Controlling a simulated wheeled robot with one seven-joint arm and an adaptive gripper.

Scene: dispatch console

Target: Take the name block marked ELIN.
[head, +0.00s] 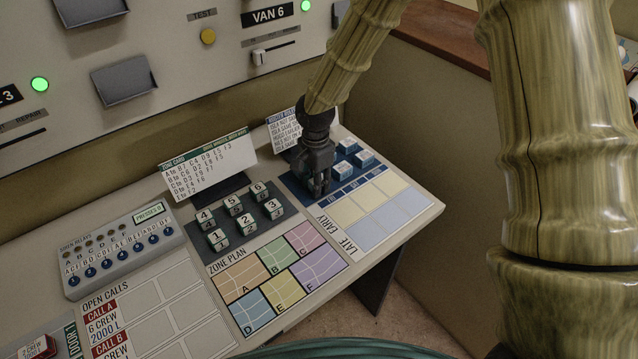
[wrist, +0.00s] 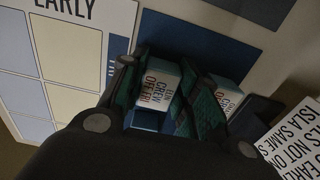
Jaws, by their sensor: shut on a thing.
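In the wrist view my gripper (wrist: 162,82) is shut on a white-topped block with a blue base, the name block ELIN (wrist: 158,90). Its top print seems to read ELIN, CREW, OFF FRI. The green finger pads lie on either side of it. In the head view my gripper (head: 321,187) points down at the left part of the dark blue block tray (head: 294,187), and its fingers hide the held block. I cannot tell whether the block is clear of the tray.
Other name blocks (head: 364,158) stand close to the right of my gripper; one (wrist: 228,98) is beside the right finger in the wrist view. A rules card (head: 284,131) stands behind. The EARLY/LATE grid (head: 376,208) in front is empty. Numbered blocks (head: 233,204) stand to the left.

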